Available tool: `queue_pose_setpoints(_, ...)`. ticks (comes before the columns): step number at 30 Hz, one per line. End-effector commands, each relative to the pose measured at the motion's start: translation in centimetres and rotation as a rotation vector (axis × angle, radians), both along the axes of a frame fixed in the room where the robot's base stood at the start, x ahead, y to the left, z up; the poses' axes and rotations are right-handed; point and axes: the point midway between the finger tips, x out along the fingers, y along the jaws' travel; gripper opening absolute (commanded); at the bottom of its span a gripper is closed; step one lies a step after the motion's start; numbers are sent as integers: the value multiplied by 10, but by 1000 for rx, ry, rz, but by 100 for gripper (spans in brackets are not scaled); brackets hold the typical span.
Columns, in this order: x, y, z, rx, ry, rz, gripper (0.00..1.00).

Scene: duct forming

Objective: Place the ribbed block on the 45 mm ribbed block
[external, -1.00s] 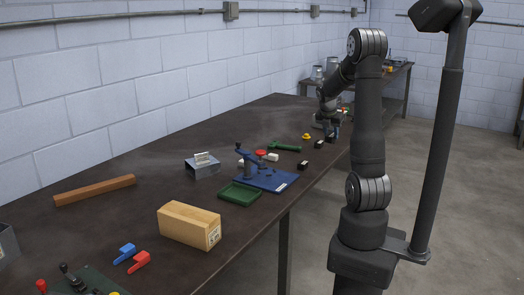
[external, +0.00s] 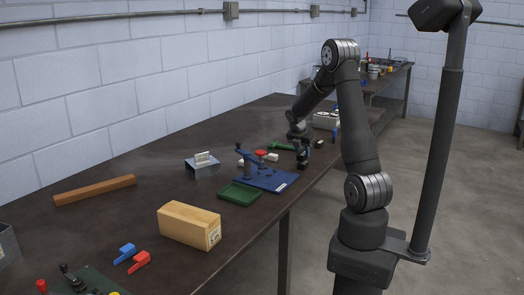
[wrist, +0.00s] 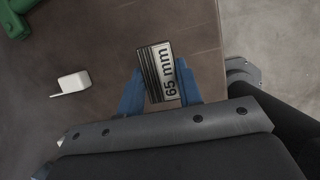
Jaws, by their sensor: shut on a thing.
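In the wrist view, a dark ribbed block (wrist: 160,72) with a white label reading "65 mm" sits between the two blue fingertips of my gripper (wrist: 160,92). My gripper is shut on it. In the external view, my gripper (external: 303,163) points down, low over the bench near its right edge; whether the block still touches the bench cannot be told. Another small dark block (external: 319,144) lies farther back on the bench, to the right of the gripper. Its label is too small to read, so I cannot tell if it is the 45 mm block.
A green tool (external: 283,147) and a white part (external: 271,157) lie left of my gripper. A blue fixture (external: 265,178) with an upright post and a green tray (external: 239,194) stand nearer the camera. The bench's right edge (external: 318,176) is close.

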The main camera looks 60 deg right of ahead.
Motion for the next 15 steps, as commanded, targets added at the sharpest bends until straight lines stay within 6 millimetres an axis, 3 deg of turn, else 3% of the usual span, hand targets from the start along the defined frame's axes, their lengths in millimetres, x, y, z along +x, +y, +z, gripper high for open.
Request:
queue_pose_setpoints(3,0,0,-13,0,0,0,0)
queue_pose_setpoints(14,0,0,-17,-1,0,0,0)
queue_pose_setpoints(15,0,0,-17,0,0,0,40)
